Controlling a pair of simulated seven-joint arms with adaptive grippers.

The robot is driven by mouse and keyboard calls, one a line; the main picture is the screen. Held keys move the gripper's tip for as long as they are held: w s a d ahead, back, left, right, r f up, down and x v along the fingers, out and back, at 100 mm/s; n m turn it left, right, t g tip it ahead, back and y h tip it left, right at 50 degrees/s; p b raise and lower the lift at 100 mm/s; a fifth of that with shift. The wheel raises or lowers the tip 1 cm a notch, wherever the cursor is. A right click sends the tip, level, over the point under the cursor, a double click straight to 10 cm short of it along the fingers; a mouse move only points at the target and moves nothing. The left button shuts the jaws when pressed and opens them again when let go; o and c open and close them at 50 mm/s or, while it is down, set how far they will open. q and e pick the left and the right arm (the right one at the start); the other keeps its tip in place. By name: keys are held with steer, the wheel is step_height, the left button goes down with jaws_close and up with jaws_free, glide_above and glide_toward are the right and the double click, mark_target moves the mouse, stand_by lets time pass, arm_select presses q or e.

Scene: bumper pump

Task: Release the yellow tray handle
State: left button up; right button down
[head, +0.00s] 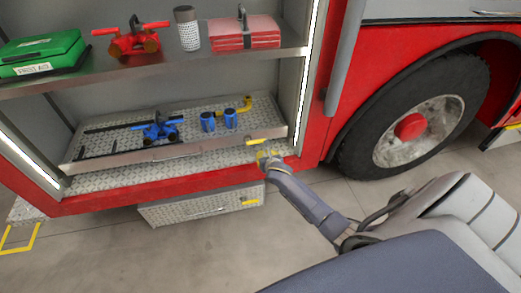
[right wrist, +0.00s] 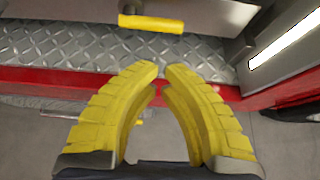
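The yellow tray handle (head: 258,141) is a short bar on the front edge of the pulled-out metal tray (head: 180,149). In the right wrist view the handle (right wrist: 151,23) lies ahead of the fingertips, with a clear gap between. My right gripper (head: 267,156) is just below and in front of the handle. Its yellow fingers (right wrist: 160,70) curve inward with their tips almost together and nothing between them. It is apart from the handle. My left gripper is not in view.
The tray carries a blue valve fitting (head: 161,130), blue cylinders (head: 219,121) and a yellow elbow pipe (head: 236,106). The shelf above holds a green first aid case (head: 42,54) and red items. A lower drawer (head: 200,206) has its own yellow handle. A wheel (head: 415,118) stands at right.

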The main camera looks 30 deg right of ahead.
mark_target(256, 142)
steer(key=shift+x, duration=4.95)
